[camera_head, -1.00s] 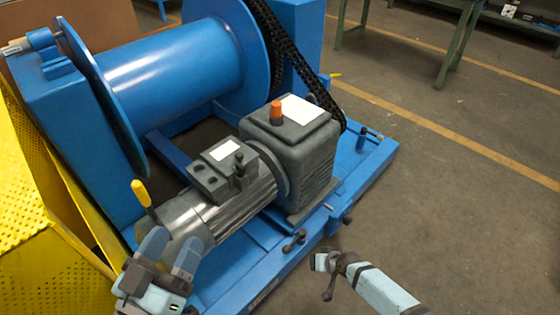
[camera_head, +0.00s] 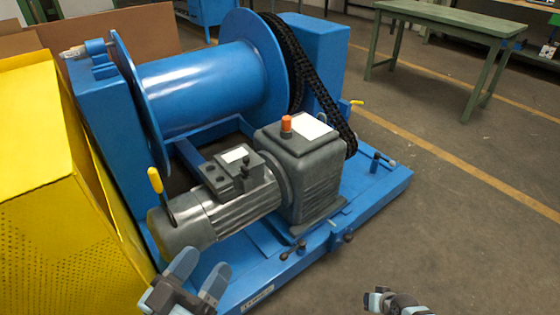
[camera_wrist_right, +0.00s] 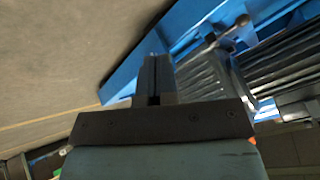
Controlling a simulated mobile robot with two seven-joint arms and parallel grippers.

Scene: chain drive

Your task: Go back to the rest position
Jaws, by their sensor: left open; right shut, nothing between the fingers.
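My left gripper (camera_head: 198,278) is open and empty at the bottom of the head view, in front of the grey motor (camera_head: 212,208) and the blue base frame (camera_head: 262,288). My right gripper (camera_head: 378,298) is low at the bottom right of the head view, over the floor and apart from the machine's front edge. In the right wrist view its fingers (camera_wrist_right: 154,75) are closed together with nothing between them. The blue frame and a lever show beyond them.
A blue drum (camera_head: 205,88) with a black chain (camera_head: 305,75) stands on the base, behind the gearbox (camera_head: 300,165). A yellow perforated box (camera_head: 60,200) is at the left. A green table (camera_head: 450,18) stands at the back right. The floor (camera_head: 440,215) on the right is clear.

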